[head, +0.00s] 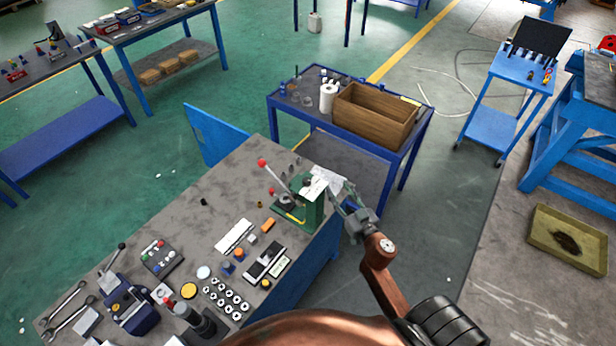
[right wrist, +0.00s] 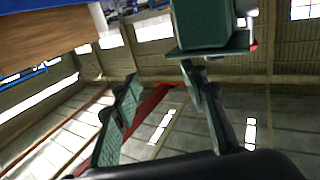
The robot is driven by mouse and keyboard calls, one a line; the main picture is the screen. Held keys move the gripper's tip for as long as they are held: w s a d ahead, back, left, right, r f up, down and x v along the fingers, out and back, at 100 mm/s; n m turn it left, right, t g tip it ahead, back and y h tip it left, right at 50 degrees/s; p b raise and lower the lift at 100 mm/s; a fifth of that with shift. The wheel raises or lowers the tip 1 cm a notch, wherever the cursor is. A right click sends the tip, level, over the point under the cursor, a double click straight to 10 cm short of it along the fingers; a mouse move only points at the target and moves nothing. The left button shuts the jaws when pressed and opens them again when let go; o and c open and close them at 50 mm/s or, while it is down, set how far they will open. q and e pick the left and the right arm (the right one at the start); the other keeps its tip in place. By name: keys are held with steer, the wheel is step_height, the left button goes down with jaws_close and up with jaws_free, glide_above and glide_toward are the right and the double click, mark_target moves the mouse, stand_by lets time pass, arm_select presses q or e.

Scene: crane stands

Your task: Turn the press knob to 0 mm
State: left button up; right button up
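The green press (head: 312,208) stands at the right edge of the grey workbench, with a red-tipped lever (head: 275,176) rising to its left. White sheet-like shapes cover part of its top, and I cannot make out the knob or its scale. My right gripper (head: 343,197) is just right of the press, reaching in from the lower right. In the right wrist view its two green-padded fingers (right wrist: 160,80) are spread apart with nothing between them. A green block, apparently part of the press (right wrist: 205,25), is beyond the right finger. My left gripper is out of view.
The workbench (head: 205,225) carries small parts, a vise (head: 130,305) and wrenches (head: 70,310) left of the press. Open floor lies to the right.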

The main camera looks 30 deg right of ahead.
mark_target(310, 183)
steer(key=a+n+y, duration=0.1)
steer(key=a+y, duration=0.1)
steer(key=w+a+n+y, duration=0.1)
steer(key=a, duration=0.1)
steer(key=w+a+r+n+y, duration=0.1)
steer(key=a+y, duration=0.1)
steer(key=shift+w+r+y, duration=0.1)
steer(key=shift+y, duration=0.2)
steer(key=w, duration=0.2)
steer(key=w+a, duration=0.1)
steer(key=w, duration=0.4)
steer(key=shift+w+a, duration=0.25)
jaws_close()
